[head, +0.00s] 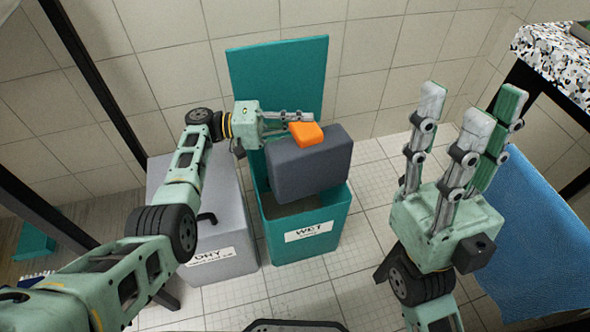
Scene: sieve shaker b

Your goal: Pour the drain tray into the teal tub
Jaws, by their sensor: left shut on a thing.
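The teal tub (338,212) stands on the tiled floor with its lid raised behind it and a label reading "WET". The drain tray, a dark grey box (310,165), is tilted above the tub's opening, with an orange handle (306,133) at its top. My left gripper (303,122) is shut on the orange handle. The tray hides part of the tub's rim and lid. I cannot see anything flowing out of the tray. My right gripper (465,110) is raised at the right, its fingers apart and pointing up, holding nothing.
A grey bin (222,250) labelled "DRY" stands just left of the tub, under my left arm. A blue cloth (540,240) hangs at the right, below a speckled countertop (555,60). Dark posts stand at the left. Tiled floor (365,270) is clear right of the tub.

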